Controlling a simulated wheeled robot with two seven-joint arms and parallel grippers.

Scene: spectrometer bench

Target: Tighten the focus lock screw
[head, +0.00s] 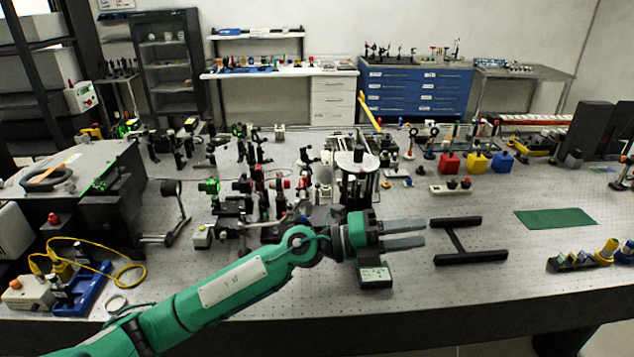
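I cannot pick out a focus lock screw; it is too small to tell or hidden. A round-topped instrument on dark posts (356,162) stands upright mid-bench, just behind my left gripper. Whether it bears the screw I cannot tell. My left gripper (424,233) reaches in over the front middle of the bench, its two grey fingers pointing right. A narrow gap shows between the fingers, with nothing seen between them. A small dark box with a light display (375,277) shows just below the gripper in the picture. My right gripper is not in view.
A black H-shaped frame (463,241) lies right of the fingers. Several optics mounts (262,190) crowd the bench left of the instrument. A green mat (556,218) lies at the right. Red (449,163), yellow and blue blocks stand farther back. Bare bench shows around the H-shaped frame.

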